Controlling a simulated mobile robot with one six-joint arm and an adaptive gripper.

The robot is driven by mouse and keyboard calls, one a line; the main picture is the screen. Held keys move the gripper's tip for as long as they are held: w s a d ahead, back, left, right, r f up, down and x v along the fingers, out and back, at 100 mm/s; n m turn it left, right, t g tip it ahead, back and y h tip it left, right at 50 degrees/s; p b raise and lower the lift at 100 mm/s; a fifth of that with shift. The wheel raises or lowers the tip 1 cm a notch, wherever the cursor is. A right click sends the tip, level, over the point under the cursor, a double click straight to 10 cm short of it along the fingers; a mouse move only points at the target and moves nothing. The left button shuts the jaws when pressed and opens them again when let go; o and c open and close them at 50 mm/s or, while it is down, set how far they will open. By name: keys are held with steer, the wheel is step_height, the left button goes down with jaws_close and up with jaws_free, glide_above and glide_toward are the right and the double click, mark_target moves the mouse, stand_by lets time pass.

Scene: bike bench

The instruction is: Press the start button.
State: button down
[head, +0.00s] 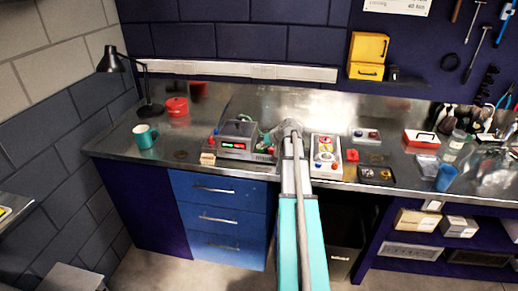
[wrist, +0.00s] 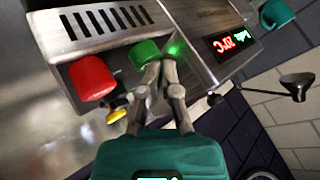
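A grey metal machine (head: 238,131) stands on the bench, and its front panel fills the top of the wrist view (wrist: 195,18). The panel carries a round green button (wrist: 144,53) and a larger red button (wrist: 92,77). I can read no label naming the start button. My gripper (wrist: 160,70) has its two fingertips together at the green button, overlapping its edge in the wrist view. I cannot tell whether they touch it. In the head view my arm hides most of the gripper, just right of the machine.
A lit display (wrist: 236,40) and a glowing green spot sit beside the green button. A yellow knob (wrist: 117,115) is below the red button. A control box (head: 325,154) stands right of my arm. A teal mug (head: 145,136) and black lamp (head: 112,62) are left.

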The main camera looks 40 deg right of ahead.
steer(key=shift+w+r, duration=0.1)
stand_by(0.3)
step_height(320, 180, up, 6)
steer(key=p, duration=0.6)
stand_by(1.0)
steer(key=shift+a, duration=0.3)
steer(key=a+f+n+g, duration=0.2)
steer(key=a+g, duration=0.1)
steer(key=a, duration=1.1)
steer(key=s+a+f+n+g+h, duration=0.1)
steer(key=s+a, duration=0.4)
steer(key=a, duration=0.5)
steer(key=s+a+f+n+g, duration=0.1)
steer(key=s+a+g, duration=0.2)
steer(key=s+a, duration=0.3)
steer(key=s+a+f+n+g+h, duration=0.1)
steer(key=s+a, duration=0.4)
steer(key=a, duration=0.8)
steer(key=shift+s+a+f+n+g+h, duration=0.25)
steer(key=shift+a+f+n+g+h, duration=0.05)
steer(key=shift+a+f+n+g, duration=0.1)
